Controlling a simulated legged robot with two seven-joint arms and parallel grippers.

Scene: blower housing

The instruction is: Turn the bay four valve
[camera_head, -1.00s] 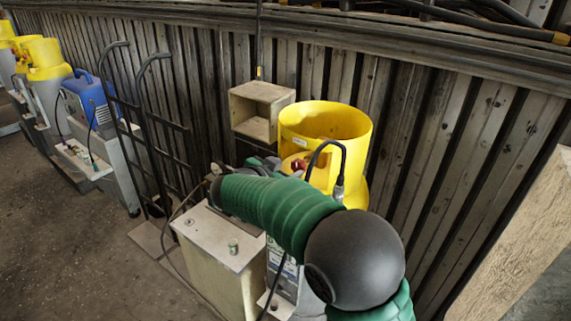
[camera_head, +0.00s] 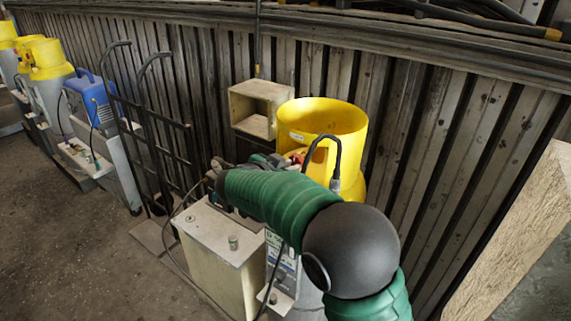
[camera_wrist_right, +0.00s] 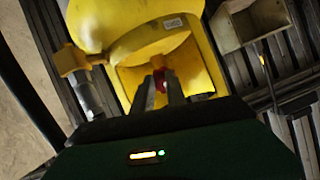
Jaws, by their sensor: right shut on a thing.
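The yellow collar (camera_head: 325,118) of a gas cylinder stands against the ribbed wall, right of centre in the head view. A small red valve handle (camera_head: 296,157) shows inside its opening. In the right wrist view the red handle (camera_wrist_right: 160,83) sits between the two fingers of my right gripper (camera_wrist_right: 160,86), inside the yellow collar (camera_wrist_right: 160,45). The right gripper is shut on this red handle. In the head view my green arm hides much of the gripper and the lower cylinder. My left gripper is in neither view.
A pale box-shaped cabinet (camera_head: 225,240) stands left of the cylinder, with an open wooden box (camera_head: 262,105) on the wall above. A black hand truck (camera_head: 150,130), a blue unit (camera_head: 90,97) and more yellow-topped cylinders (camera_head: 45,60) are farther left. The floor at lower left is clear.

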